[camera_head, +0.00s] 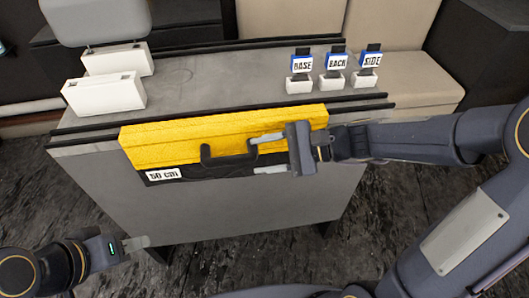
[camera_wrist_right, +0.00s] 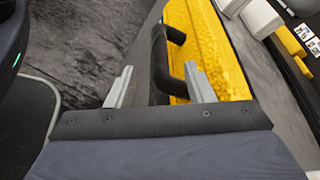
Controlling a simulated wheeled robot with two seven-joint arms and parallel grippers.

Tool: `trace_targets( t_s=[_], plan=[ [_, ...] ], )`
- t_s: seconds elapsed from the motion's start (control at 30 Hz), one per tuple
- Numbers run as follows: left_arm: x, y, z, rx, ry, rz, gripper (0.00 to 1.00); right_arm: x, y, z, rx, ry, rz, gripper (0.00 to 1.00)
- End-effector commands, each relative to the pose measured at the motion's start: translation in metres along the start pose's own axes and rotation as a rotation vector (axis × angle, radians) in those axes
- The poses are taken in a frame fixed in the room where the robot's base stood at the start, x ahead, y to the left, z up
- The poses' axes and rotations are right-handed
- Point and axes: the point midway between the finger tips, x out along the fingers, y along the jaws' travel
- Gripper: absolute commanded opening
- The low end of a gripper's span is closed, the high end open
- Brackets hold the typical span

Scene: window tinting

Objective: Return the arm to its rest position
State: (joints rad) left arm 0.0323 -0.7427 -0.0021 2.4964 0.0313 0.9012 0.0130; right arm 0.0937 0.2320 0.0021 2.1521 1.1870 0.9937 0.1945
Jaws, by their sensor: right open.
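My right gripper (camera_head: 262,153) comes in from the right in the head view. Its two fingers are apart and point left toward the black handle of a yellow block. In the right wrist view, the handle (camera_wrist_right: 159,65) shows ahead in the gap between the fingers of the right gripper (camera_wrist_right: 157,80), and the fingers do not appear closed on it. My left gripper (camera_head: 135,243) is low at the left, away from the table top and apparently empty. I cannot tell whether its fingers are open or shut.
White holders (camera_head: 105,95) stand back left.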

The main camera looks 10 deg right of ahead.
Motion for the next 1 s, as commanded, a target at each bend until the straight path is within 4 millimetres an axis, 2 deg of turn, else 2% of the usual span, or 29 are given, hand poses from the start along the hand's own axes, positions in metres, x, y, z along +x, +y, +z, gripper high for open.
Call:
trace_targets(
  t_s=[0.3, 0.43, 0.53, 0.67, 0.8, 1.0],
  plan=[
    [0.000, 0.000, 0.000, 0.000, 0.000, 0.000, 0.36, 0.000, 0.000, 0.001, -0.004, 0.001, 0.001, 0.48],
    [0.000, 0.000, 0.000, 0.000, 0.000, 0.000, 0.36, -0.010, 0.009, 0.011, -0.091, 0.029, 0.036, 0.48],
    [0.000, 0.000, 0.000, 0.000, 0.000, 0.000, 0.36, -0.029, 0.029, 0.026, -0.262, 0.093, 0.108, 0.48],
    [0.000, 0.000, 0.000, 0.000, 0.000, 0.000, 0.36, -0.064, 0.067, 0.039, -0.556, 0.230, 0.245, 0.48],
    [0.000, 0.000, 0.000, 0.000, 0.000, 0.000, 0.36, -0.094, 0.098, 0.039, -0.800, 0.371, 0.373, 0.48],
    [0.000, 0.000, 0.000, 0.000, 0.000, 0.000, 0.36, -0.128, 0.124, 0.032, -1.029, 0.537, 0.511, 0.48]
  ],
)
